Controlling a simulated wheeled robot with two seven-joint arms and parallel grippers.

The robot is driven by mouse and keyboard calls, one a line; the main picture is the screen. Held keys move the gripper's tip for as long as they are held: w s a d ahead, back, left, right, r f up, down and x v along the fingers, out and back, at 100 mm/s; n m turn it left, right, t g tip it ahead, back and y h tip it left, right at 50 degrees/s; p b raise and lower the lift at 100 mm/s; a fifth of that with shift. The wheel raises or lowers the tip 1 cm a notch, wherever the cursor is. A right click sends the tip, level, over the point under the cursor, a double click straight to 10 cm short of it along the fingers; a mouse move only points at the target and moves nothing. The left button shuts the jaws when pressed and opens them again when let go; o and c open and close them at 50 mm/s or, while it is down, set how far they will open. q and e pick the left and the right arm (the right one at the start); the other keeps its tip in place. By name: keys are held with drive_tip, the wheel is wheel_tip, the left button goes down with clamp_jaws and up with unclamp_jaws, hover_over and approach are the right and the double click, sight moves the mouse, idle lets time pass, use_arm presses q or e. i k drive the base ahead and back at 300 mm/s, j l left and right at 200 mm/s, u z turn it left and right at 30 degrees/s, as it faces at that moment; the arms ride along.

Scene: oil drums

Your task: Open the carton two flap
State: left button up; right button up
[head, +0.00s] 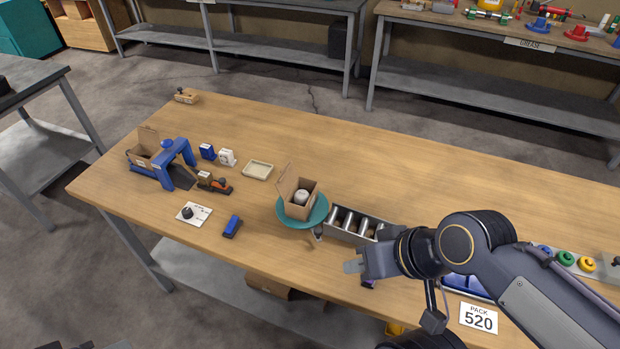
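A small brown carton (299,199) sits on a round teal stand (290,219) near the middle of the table. One flap stands up at its back left, and a whitish round item shows inside its open top. Another brown carton (141,153) stands at the left, beside a blue frame (178,151), also with a raised flap. I cannot tell which is carton two. My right gripper (354,266) is over the front of the table, right of and nearer than the teal stand, apart from both cartons. Its finger opening is not clear. My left gripper is not seen.
A grey metal tray with several cylinders (330,225) stands right of the teal stand, close behind my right gripper. A beige tray (258,170), a blue block (232,226) and a white plate with a dark knob (203,216) lie left.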

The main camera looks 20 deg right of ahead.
sight(285, 181)
drive_tip(key=i+j+z, duration=0.1)
drive_tip(key=z, duration=0.4)
drive_tip(key=i+j+z, duration=0.25)
drive_tip(key=z, duration=0.2)
drive_tip(key=i+j+z, duration=0.1)
drive_tip(key=j+z, duration=0.15)
drive_tip(key=z, duration=0.25)
drive_tip(key=i+j, duration=0.1)
drive_tip(key=j, duration=0.15)
drive_tip(key=i+j, duration=0.1)
drive_tip(key=j, duration=0.15)
